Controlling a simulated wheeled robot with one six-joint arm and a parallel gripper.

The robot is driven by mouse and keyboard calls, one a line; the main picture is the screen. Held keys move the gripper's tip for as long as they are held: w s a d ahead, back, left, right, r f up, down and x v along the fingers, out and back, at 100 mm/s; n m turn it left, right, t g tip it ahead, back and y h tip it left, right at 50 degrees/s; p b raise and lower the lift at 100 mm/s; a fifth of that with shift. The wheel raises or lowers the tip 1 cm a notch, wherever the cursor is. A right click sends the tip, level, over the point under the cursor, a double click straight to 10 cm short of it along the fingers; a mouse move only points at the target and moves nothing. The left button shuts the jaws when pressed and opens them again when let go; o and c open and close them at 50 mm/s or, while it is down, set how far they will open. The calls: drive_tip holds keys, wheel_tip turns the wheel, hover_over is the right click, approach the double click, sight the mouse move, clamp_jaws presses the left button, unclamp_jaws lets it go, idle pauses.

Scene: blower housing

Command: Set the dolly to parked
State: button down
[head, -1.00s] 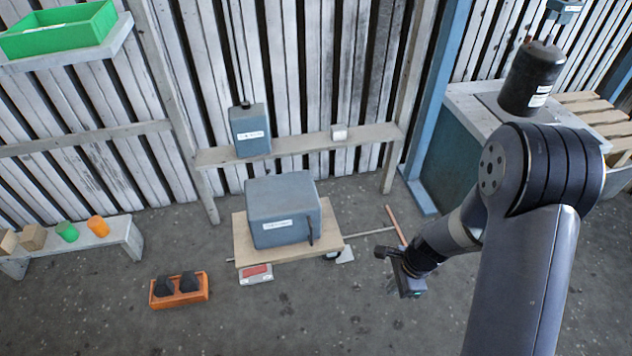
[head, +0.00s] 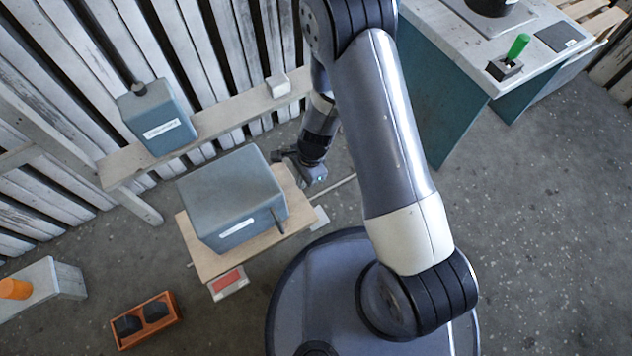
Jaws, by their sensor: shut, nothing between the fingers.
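The dolly (head: 205,262) is a low, pale wooden platform in the left middle of the head view. A small plate with a red top (head: 228,281) sits low at the dolly's near edge. A thin rod runs out from the dolly's right side. My gripper (head: 304,172) is shut and empty just right of the box, over the dolly's right end. I cannot tell whether it touches anything. The dolly's wheels are hidden.
A bench (head: 208,128) behind the dolly carries a blue canister (head: 157,118) and a small white block (head: 278,85). An orange tray (head: 146,322) with two dark pieces lies on the floor. A teal workbench with a green-handled lever (head: 517,47) stands upper right. Floor at right is clear.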

sight(270, 199)
drive_tip(key=shift+s+a+r, duration=0.15)
drive_tip(key=shift+s+a, duration=0.3)
drive_tip(key=shift+a, duration=0.25)
drive_tip(key=shift+s+a+r, duration=0.1)
drive_tip(key=shift+s+a, duration=0.35)
drive_tip(key=shift+a, duration=0.25)
drive_tip(key=shift+s+a, duration=0.5)
drive_tip(key=shift+a, duration=0.35)
drive_tip(key=shift+s+a, duration=0.55)
drive_tip(key=shift+a, duration=0.3)
drive_tip(key=shift+s+a, duration=0.5)
drive_tip(key=shift+a, duration=0.35)
drive_tip(key=w+d+r+p, duration=0.3)
drive_tip(key=d+r, duration=0.3)
drive_tip(key=r, duration=0.3)
drive_tip(key=shift+w+r+p, duration=0.25)
drive_tip(key=shift+r+p, duration=0.1)
drive_tip(key=shift+p, duration=0.55)
